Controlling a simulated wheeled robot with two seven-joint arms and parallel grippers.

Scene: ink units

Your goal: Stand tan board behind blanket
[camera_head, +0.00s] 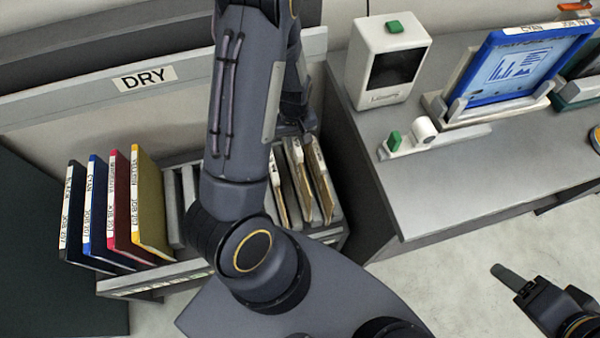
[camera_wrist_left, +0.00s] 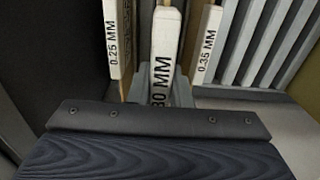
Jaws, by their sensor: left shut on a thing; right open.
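Several tan boards (camera_head: 299,180) with white labelled edges stand in the rack. In the left wrist view their labels read 0.25 MM (camera_wrist_left: 117,40), 0.30 MM (camera_wrist_left: 163,60) and 0.35 MM (camera_wrist_left: 207,45). My left gripper (camera_wrist_left: 163,88) is shut on the middle board, marked 0.30 MM, which is upright between the other two. In the head view my left arm hides most of that grip. My right gripper (camera_head: 515,279) is open and empty over the floor at lower right. I cannot identify a blanket with certainty.
The rack (camera_head: 200,275) also holds black, cyan, magenta and yellow folders (camera_head: 150,200), with empty slots between them and the boards. A DRY sign (camera_head: 145,77) is behind. The counter (camera_head: 455,185) bears a white device (camera_head: 388,60) and a blue-framed panel (camera_head: 525,60); its front is clear.

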